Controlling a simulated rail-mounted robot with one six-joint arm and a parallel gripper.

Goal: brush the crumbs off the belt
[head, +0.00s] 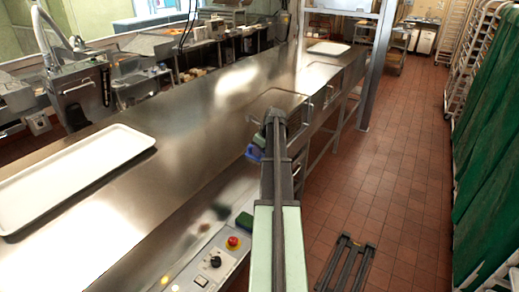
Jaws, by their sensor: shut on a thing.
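My arm reaches forward from the bottom middle of the head view. My gripper (268,122) is at its far end, low over the right edge of the long steel counter. It is small and seen from behind, and my arm hides much of it. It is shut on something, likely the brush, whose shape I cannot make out. A small blue thing (254,153) shows just left of my arm; I cannot tell whether it is held. I cannot pick out the belt or any crumbs for certain.
A white tray (75,172) lies on the steel counter (185,125) at left. A panel with a red button (233,242) and black dial (215,262) is near my arm. Tiled floor (400,170) is open at right, before green curtains (490,150).

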